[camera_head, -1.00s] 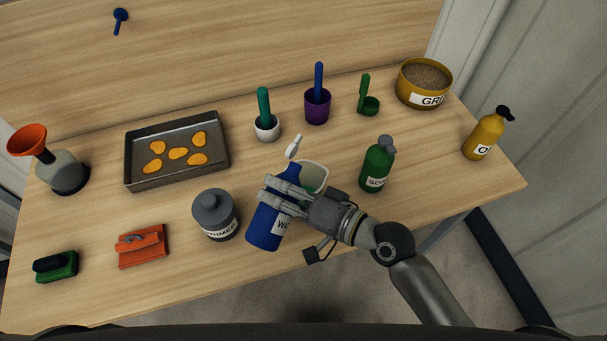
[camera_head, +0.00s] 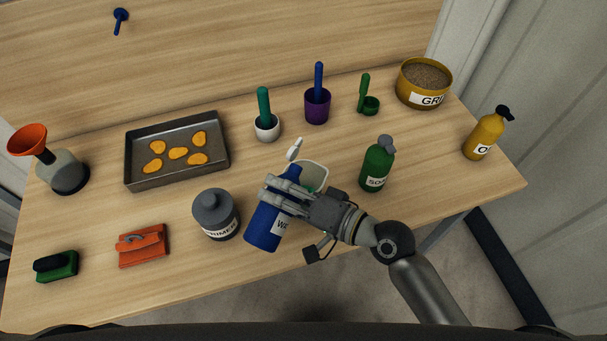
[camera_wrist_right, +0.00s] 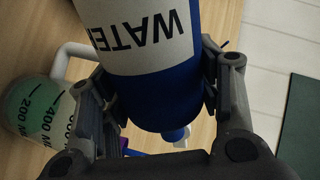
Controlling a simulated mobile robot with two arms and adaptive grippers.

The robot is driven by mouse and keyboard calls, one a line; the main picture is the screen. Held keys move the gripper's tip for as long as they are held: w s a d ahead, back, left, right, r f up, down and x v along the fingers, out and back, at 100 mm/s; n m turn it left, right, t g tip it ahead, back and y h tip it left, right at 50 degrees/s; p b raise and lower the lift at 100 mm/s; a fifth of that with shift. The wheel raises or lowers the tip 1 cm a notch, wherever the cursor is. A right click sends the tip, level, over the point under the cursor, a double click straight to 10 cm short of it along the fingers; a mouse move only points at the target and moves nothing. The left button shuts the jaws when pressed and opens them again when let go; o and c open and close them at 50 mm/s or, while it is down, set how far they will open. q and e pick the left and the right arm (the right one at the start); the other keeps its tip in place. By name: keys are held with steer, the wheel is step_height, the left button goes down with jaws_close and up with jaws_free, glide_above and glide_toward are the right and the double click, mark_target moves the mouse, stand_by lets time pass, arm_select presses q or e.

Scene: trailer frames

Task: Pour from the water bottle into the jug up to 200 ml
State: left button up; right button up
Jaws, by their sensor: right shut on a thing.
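The blue water bottle (camera_head: 262,226) leans with its top to the upper right, beside the jug. My right gripper (camera_head: 283,198) is shut around its body. The right wrist view shows the bottle's white label (camera_wrist_right: 140,30) between the fingers. The pale jug (camera_head: 318,172) stands on the table behind the bottle and gripper, which hide much of it. In the right wrist view the jug (camera_wrist_right: 28,112) shows 200 and 400 marks and a greenish tint; I cannot tell its liquid level. The bottle's mouth and any stream are not clear. My left gripper is not in view.
A grey primer bottle (camera_head: 215,216) stands close left of the water bottle. A green bottle (camera_head: 378,165) stands right of the jug. Behind are a white cup (camera_head: 267,131) and a purple cup (camera_head: 317,107). A tray (camera_head: 137,182) with orange pieces lies left.

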steer(key=shift+w+d+r+m+g+p, duration=0.3)
steer(key=shift+w+r+m+p, duration=0.2)
steer(key=shift+m+p, duration=0.45)
stand_by(1.4)
steer(key=shift+f+m+p, duration=0.15)
steer(key=shift+m+p, duration=0.1)
steer(key=shift+p, duration=0.05)
stand_by(1.4)
